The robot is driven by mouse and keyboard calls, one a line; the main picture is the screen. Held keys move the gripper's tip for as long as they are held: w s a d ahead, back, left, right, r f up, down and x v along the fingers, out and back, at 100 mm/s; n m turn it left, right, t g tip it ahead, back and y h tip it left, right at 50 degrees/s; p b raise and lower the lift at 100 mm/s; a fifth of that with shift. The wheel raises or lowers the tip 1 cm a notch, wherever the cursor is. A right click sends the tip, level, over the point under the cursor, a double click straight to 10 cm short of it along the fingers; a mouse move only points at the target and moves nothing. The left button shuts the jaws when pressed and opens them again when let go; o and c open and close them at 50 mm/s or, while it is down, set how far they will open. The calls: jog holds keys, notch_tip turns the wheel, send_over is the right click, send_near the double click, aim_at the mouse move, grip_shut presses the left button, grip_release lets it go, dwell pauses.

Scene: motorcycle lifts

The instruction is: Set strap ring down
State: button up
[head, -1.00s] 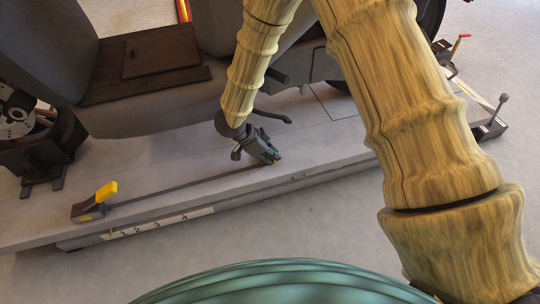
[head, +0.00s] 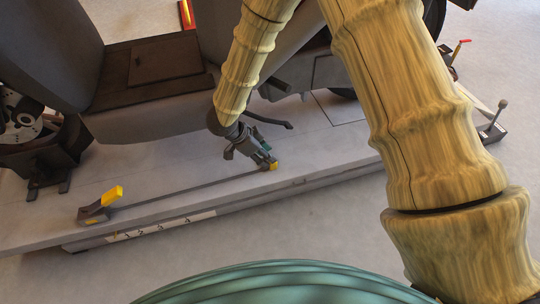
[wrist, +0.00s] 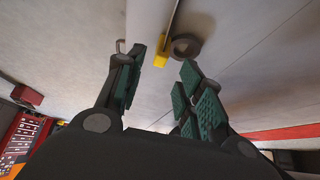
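A dark ring, which looks like the strap ring (wrist: 187,46), shows in the wrist view just beyond the fingertips. It appears to lie flat on the grey lift deck, beside a yellow block (wrist: 160,52). My gripper (wrist: 155,80) is open, with green pads apart and nothing between them. In the head view my gripper (head: 264,157) is just above the deck, close to the yellow block (head: 273,165). I cannot make out the ring in the head view.
The lift deck (head: 170,170) has a long dark slot and a yellow-handled clamp (head: 100,203) at its left. A motorcycle (head: 150,115) stands behind my gripper, with a dark lever (head: 268,121) close to my wrist. Bare floor lies in front.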

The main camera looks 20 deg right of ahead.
jog(key=p+v, duration=0.2)
jog(key=v, duration=0.5)
jog(key=shift+p, duration=0.35)
